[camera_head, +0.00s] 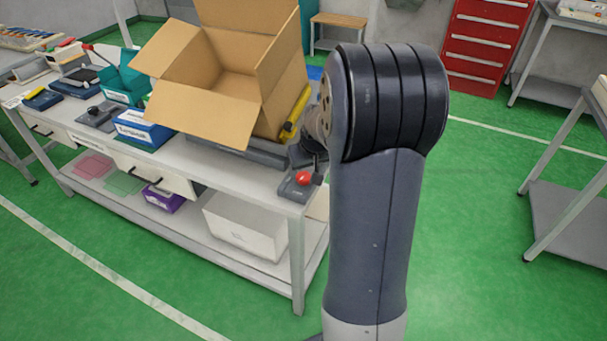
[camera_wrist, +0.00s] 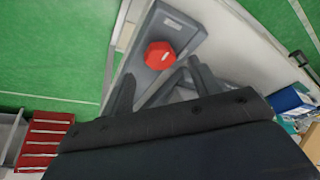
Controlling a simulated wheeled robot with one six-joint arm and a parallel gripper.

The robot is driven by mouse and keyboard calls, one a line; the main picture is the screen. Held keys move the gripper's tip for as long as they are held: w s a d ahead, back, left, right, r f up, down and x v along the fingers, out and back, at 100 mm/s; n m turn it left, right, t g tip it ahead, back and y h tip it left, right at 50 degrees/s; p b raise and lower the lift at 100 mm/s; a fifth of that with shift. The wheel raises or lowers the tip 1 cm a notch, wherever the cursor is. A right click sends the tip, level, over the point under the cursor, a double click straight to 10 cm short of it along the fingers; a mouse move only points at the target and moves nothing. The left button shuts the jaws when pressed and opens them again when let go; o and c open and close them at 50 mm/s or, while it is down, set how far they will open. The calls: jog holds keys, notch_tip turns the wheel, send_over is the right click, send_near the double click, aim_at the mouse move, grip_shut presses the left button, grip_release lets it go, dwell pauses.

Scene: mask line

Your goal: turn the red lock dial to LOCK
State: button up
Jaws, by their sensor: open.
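The red lock dial (camera_head: 303,178) sits on a grey base plate (camera_head: 296,190) at the near right corner of the workbench. In the wrist view the dial (camera_wrist: 159,55) is an octagonal red knob with a small pale mark near its upper right edge. Its lettering is too small to read. My gripper (camera_wrist: 160,88) is open, its two dark fingers pointing toward the dial. The dial shows beyond the fingertips, and no contact is visible. In the head view my arm hides most of the gripper.
An open cardboard box (camera_head: 215,110) stands on the workbench (camera_head: 220,173) left of my arm. A yellow object (camera_head: 294,115) lies beside the box. Blue (camera_head: 140,131) and teal (camera_head: 122,85) bins stand further left. Green floor is open right of the bench, before a grey cart (camera_head: 570,212).

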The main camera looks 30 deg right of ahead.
aim_at(304, 176)
jog(key=shift+x, duration=2.1)
jog(key=c, duration=1)
